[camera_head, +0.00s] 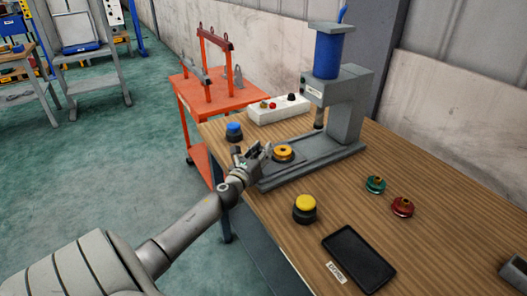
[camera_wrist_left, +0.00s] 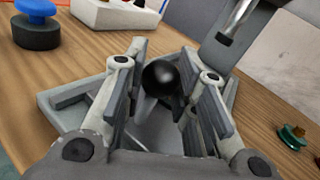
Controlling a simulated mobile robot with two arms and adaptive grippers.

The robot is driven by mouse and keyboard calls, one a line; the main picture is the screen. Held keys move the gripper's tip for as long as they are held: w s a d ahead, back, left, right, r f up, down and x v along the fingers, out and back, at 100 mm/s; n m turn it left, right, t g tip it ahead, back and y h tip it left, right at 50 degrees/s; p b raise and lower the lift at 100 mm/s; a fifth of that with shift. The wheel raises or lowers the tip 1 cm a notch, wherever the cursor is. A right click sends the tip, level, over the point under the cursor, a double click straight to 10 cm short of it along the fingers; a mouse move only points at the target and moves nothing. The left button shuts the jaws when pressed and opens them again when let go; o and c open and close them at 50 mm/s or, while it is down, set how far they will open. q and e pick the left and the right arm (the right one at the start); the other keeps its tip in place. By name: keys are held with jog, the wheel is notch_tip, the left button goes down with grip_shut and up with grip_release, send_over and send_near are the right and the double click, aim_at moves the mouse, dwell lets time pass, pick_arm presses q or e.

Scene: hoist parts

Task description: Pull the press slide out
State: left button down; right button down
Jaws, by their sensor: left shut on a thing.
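The press (camera_head: 345,105) is a grey C-shaped frame with a blue cylinder on top, standing on the wooden bench. Its grey slide (camera_head: 272,166) lies low at the front of the press base and carries an orange-yellow pulley (camera_head: 284,152). The pulley sits in front of the ram, not under it. My left gripper (camera_head: 262,150) is at the slide's front left end. In the left wrist view a round black knob (camera_wrist_left: 160,77) sits between the two fingers, which are shut on it. The fingers hide part of the slide. My right gripper is not in view.
A blue-topped button (camera_head: 234,131) and a yellow-topped button (camera_head: 304,208) stand either side of my left gripper. A white control box (camera_head: 278,108) is behind. Green (camera_head: 375,184) and red (camera_head: 402,206) pulleys and a black tray (camera_head: 357,259) are to the right. An orange cart (camera_head: 191,92) adjoins the bench.

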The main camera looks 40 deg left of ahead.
pick_arm(q)
jog(key=shift+w, duration=0.2)
jog(key=c, duration=1.5)
grip_release()
jog(key=shift+o, duration=1.8)
jog(key=shift+s+d, duration=0.15)
jog(key=shift+s, duration=0.25)
jog(key=v, duration=1.1)
jog(key=shift+s, duration=0.15)
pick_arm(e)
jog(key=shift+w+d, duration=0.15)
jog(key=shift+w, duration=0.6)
pick_arm(q)
jog(key=shift+r, duration=0.1)
